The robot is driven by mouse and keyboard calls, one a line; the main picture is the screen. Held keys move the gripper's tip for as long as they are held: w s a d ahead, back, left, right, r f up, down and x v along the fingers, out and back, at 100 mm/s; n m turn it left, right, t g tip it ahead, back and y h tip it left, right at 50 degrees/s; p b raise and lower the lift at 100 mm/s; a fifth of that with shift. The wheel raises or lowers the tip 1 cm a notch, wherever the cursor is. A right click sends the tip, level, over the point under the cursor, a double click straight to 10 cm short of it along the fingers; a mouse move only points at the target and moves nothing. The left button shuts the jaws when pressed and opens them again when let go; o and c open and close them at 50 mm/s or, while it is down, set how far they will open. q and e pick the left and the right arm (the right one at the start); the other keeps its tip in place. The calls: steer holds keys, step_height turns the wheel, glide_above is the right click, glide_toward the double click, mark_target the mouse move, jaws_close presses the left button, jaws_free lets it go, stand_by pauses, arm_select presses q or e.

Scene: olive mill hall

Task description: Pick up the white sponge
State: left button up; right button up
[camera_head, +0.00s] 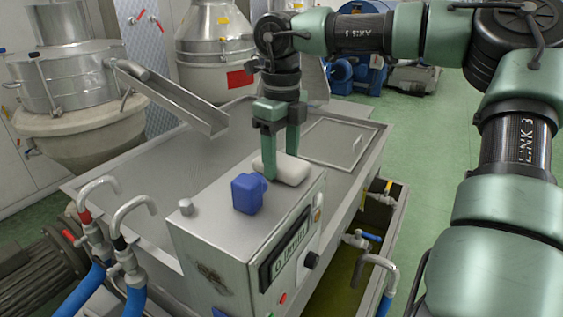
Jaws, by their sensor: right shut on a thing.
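The white sponge (293,171) is a pale rounded block on top of the steel control box (215,222). My right gripper (281,168) points straight down over it, its green fingers closed on the sponge near its left part. The fingers hide some of the sponge. The sponge looks to be at the level of the box top; I cannot tell whether it touches it. My left gripper is not in view.
A blue object (248,193) stands on the box just left of the sponge, close to the fingers. A steel chute (180,100) ends behind left. Curved taps (128,215) rise at the left. A steel table top (150,172) lies behind the box.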

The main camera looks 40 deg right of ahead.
steer(key=shift+r, duration=0.15)
step_height(320, 180, up, 9)
steer(key=shift+f+b, duration=0.15)
steer(key=shift+b, duration=1)
step_height(320, 180, up, 11)
glide_above(281, 160)
steer(key=shift+p, duration=0.45)
steer(key=o, duration=0.7)
steer(key=c, duration=0.6)
steer(key=shift+o, duration=0.2)
steer(key=shift+s, duration=0.1)
